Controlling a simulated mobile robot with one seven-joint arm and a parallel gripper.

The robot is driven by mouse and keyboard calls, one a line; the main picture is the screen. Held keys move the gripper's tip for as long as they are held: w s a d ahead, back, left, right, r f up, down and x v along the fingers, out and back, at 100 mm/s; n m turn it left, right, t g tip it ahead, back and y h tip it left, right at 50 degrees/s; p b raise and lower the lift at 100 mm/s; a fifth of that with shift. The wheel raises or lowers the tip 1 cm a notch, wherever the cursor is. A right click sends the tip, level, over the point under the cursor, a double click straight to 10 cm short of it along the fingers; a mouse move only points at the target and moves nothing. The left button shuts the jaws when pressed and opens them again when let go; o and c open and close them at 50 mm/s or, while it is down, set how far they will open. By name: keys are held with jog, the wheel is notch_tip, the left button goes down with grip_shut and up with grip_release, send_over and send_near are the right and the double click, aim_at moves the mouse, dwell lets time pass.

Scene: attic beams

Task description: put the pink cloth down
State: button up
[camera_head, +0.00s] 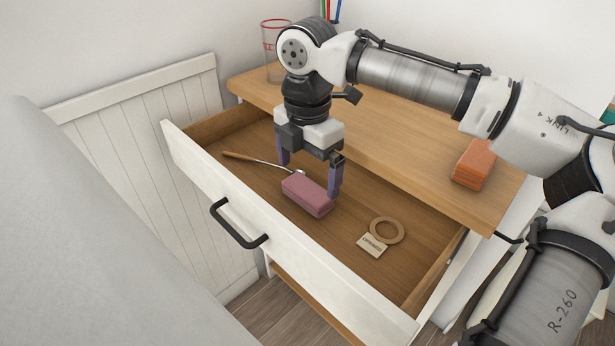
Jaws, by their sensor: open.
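The pink cloth (307,196) is a folded block lying on the floor of the open drawer (340,222). My gripper (309,178) points down into the drawer, its two purple fingers spread apart. The right finger is beside the cloth's right end; the left finger is up and to the left of the cloth, behind it in the picture. The gripper is open, and I cannot tell whether either finger touches the cloth.
In the drawer, a wooden-handled utensil (240,157) lies behind the cloth, and a tan ring (387,230) and small label card (372,245) lie to its right. An orange folded stack (474,164) and a clear glass (270,50) stand on the wooden top (400,135).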

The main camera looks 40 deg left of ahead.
aim_at(307, 188)
notch_tip(307, 188, up, 9)
jog(key=p, duration=0.1)
jog(key=shift+f, duration=0.15)
